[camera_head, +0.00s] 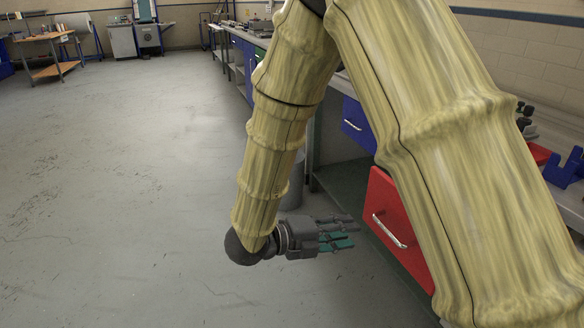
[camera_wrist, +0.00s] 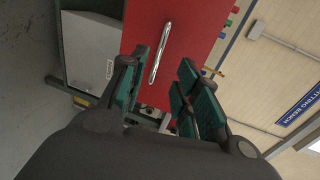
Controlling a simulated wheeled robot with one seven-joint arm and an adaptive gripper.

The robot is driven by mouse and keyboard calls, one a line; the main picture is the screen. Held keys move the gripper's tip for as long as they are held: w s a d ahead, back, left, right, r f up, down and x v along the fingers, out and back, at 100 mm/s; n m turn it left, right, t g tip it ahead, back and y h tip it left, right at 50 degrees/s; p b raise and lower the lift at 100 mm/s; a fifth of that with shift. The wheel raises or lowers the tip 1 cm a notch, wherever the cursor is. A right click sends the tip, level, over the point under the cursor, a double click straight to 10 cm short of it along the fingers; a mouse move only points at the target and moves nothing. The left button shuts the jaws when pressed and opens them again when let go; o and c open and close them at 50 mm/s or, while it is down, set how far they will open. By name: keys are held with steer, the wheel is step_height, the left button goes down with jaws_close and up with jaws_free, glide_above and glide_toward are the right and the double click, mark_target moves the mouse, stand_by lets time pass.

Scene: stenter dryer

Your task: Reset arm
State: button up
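My gripper (camera_head: 338,232) is at the end of my bent arm in the head view, low over the floor and in front of the workbench. Its fingers point right, toward a red drawer front (camera_head: 396,228) with a silver handle (camera_head: 390,231). In the wrist view my gripper (camera_wrist: 160,100) has its green-padded fingers spread apart with nothing between them. The red drawer front (camera_wrist: 182,30) and its handle (camera_wrist: 159,53) show beyond the fingertips, and they look apart from the gripper.
A blue drawer (camera_head: 357,125) is farther along the bench. A grey bin-like cylinder (camera_head: 293,184) stands behind my arm. Blue and red bins sit on the bench at right. The grey floor (camera_head: 120,190) at left is clear. An orange-brown table (camera_head: 52,68) stands far left.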

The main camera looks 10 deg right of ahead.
steer(key=w+d+f+n+t+y, duration=0.1)
steer(key=d+f+n+t+y, duration=0.15)
steer(key=f+n, duration=0.6)
steer(key=w+d+f+n+t+y, duration=0.1)
steer(key=f+n+t+y, duration=0.15)
steer(key=f+n, duration=0.6)
steer(key=s+a+f+n+g+y, duration=0.1)
steer(key=s+f+n+y, duration=0.35)
steer(key=f, duration=0.75)
steer(key=s+a+f+n+g+y, duration=0.1)
steer(key=s+f+n+g+y, duration=0.35)
steer(key=s, duration=0.85)
steer(key=s+a+f+n+g+y, duration=0.1)
steer(key=s+f+n+g+y, duration=0.1)
steer(key=s+f+n, duration=0.85)
step_height(320, 180, up, 23)
steer(key=s+m+p, duration=0.1)
steer(key=m+p, duration=0.2)
steer(key=p, duration=1.8)
steer(key=shift+s+a+h, duration=0.15)
steer(key=shift+s+h, duration=0.15)
steer(key=shift+s, duration=0.05)
